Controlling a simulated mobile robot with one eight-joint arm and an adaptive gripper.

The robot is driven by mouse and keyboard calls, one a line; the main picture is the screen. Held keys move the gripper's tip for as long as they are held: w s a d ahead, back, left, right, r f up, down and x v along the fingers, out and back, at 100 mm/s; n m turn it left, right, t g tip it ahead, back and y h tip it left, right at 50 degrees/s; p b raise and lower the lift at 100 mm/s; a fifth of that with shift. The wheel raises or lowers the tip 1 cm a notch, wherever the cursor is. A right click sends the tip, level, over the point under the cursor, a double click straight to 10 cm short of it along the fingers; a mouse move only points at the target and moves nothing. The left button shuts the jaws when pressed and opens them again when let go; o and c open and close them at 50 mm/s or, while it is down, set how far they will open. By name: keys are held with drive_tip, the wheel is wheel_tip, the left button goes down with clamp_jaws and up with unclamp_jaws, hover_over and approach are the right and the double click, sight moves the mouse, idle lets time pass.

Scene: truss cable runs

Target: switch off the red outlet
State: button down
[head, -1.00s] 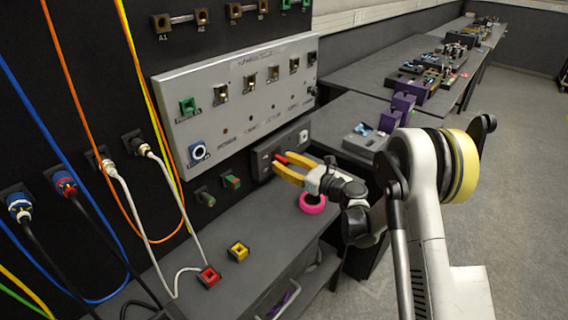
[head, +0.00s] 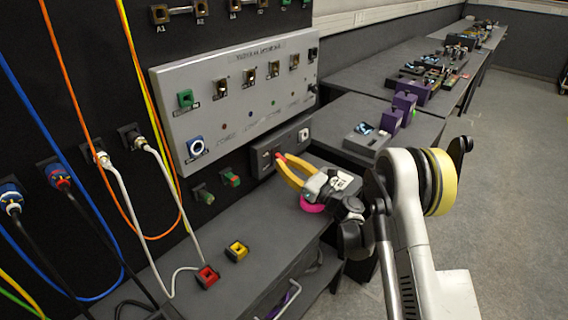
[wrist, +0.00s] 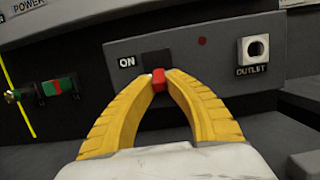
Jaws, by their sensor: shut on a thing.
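The outlet box (wrist: 215,60) is a grey panel low on the wall, with a round socket labelled OUTLET (wrist: 255,49) on its right. The head view shows the same box (head: 293,136) above the bench. A red switch lever (wrist: 158,80) sticks out below a dark slot, beside the word ON. My gripper (wrist: 163,80) has its yellow fingertips closed around the lever. In the head view my gripper (head: 278,157) reaches the box from the right. The fingertips partly cover the lever and the lower edge of the slot.
A pink ring (head: 309,205) lies on the bench under my wrist. A green-and-red switch (head: 231,180) is left of the box. Yellow (head: 237,251) and red (head: 207,277) square blocks sit on the bench front. Cables hang at far left.

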sight(284, 159)
drive_tip(key=c, duration=1.4)
unclamp_jaws()
drive_tip(key=shift+a, duration=0.1)
wheel_tip(284, 159, up, 10)
